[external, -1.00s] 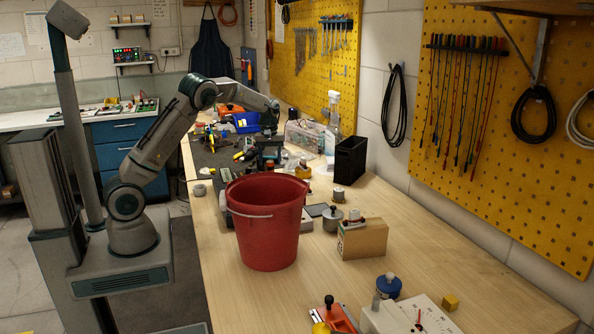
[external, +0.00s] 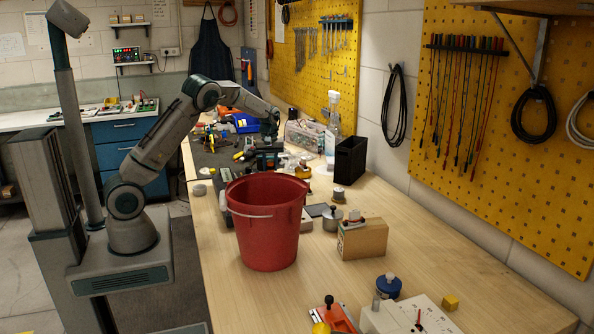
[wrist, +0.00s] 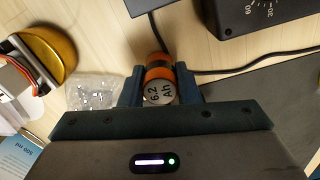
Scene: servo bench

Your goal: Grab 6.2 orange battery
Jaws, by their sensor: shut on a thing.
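The orange battery (wrist: 159,84) shows in the wrist view, a small cylinder with an orange body and a pale end marked "6.2 Ah". My gripper (wrist: 160,86) is shut on it, with one dark finger on each side and the marked end facing the camera. In the external view my gripper (external: 268,156) is over the far part of the bench, behind the red bucket. The battery cannot be made out in the external view.
A red bucket (external: 268,225) stands in front of my gripper, with a black bin (external: 350,160) to the right. In the wrist view a black box with a dial (wrist: 262,18), a cable (wrist: 240,72), a clear bag (wrist: 93,91) and a gold-rimmed round thing (wrist: 45,50) lie close by.

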